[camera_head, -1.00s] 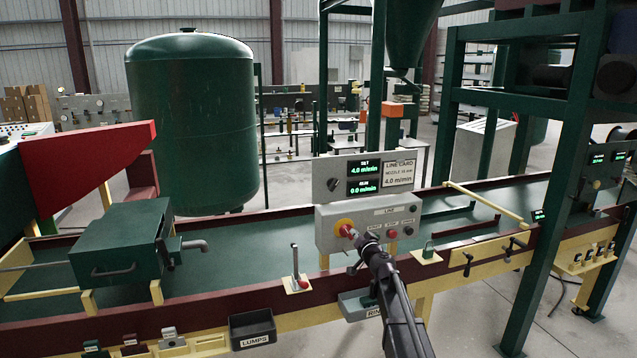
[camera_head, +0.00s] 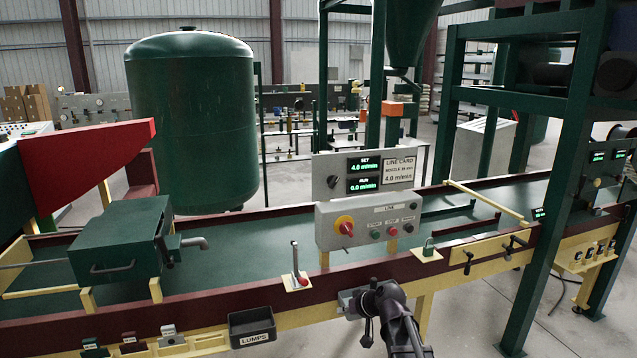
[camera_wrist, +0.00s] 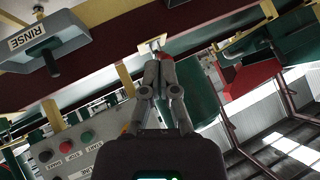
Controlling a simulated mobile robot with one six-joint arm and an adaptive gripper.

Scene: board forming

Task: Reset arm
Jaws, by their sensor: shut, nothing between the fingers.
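My gripper (camera_head: 366,318) is low in front of the line's maroon front rail (camera_head: 240,306) in the head view, below the control box. It is shut and empty. In the wrist view its closed fingers (camera_wrist: 160,62) point up the picture. The control box (camera_head: 405,215) has a red rotary switch on a yellow plate (camera_head: 345,227) and several push buttons. The wrist view shows the buttons (camera_wrist: 72,145) at the lower left. My gripper is apart from the switch. The RINSE tray is mostly hidden behind my arm in the head view, but its label (camera_wrist: 34,33) shows in the wrist view.
A lever (camera_head: 297,270) on a cream plate stands left of the control box. A LUMPS bin (camera_head: 252,328) hangs on the front rail. A green padlock (camera_head: 429,247) and clamp handles (camera_head: 490,254) sit to the right. A green frame post (camera_head: 545,210) stands at the far right.

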